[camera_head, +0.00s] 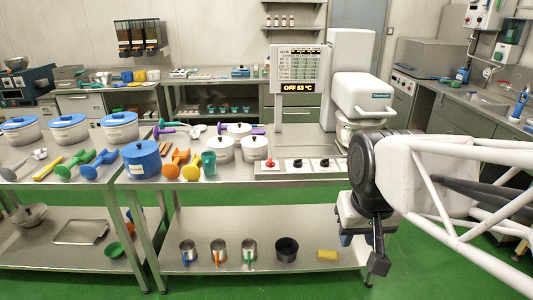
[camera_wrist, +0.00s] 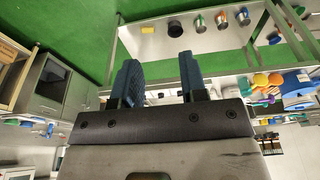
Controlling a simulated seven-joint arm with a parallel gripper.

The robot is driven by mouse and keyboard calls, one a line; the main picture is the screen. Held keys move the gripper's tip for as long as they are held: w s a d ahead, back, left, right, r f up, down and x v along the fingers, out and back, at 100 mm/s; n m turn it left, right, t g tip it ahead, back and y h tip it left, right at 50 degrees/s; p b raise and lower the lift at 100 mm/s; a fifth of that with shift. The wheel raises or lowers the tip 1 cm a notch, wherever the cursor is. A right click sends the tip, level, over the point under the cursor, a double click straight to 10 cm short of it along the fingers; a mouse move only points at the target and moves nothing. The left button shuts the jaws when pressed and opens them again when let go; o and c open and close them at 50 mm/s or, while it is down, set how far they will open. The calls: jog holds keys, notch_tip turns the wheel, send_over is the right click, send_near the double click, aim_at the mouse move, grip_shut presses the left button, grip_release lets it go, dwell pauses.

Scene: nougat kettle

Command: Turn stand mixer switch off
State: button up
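The white stand mixer (camera_head: 360,95) stands at the right end of the steel table, its lower part partly hidden by my arm. A control strip (camera_head: 283,173) on the table's front edge carries a red knob (camera_head: 270,163) and two black knobs (camera_head: 325,163). I cannot tell which of these is the mixer switch, nor its setting.
White pots (camera_head: 220,149), a blue pot (camera_head: 141,159) and colored utensils stand left of the strip. A lower shelf (camera_head: 225,225) holds metal cups, a dark pot (camera_head: 286,249) and a yellow block (camera_head: 327,254). The green floor in front is clear.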

jog(key=w+a+r, duration=0.1)
jog(key=w+r, duration=0.1)
jog(key=w, duration=0.6)
jog(key=w+a+r, duration=0.1)
jog(key=w+r, duration=0.1)
jog(key=w, duration=0.7)
jog(key=g, duration=0.2)
send_over(270, 159)
jog(key=s, duration=0.1)
jog(key=f, duration=1.8)
jog(key=shift+s+d, duration=0.1)
jog(key=shift+d, duration=0.15)
jog(key=shift+w+a+f, duration=0.2)
jog(key=shift+w+f, duration=0.3)
jog(key=shift+f, duration=3.9)
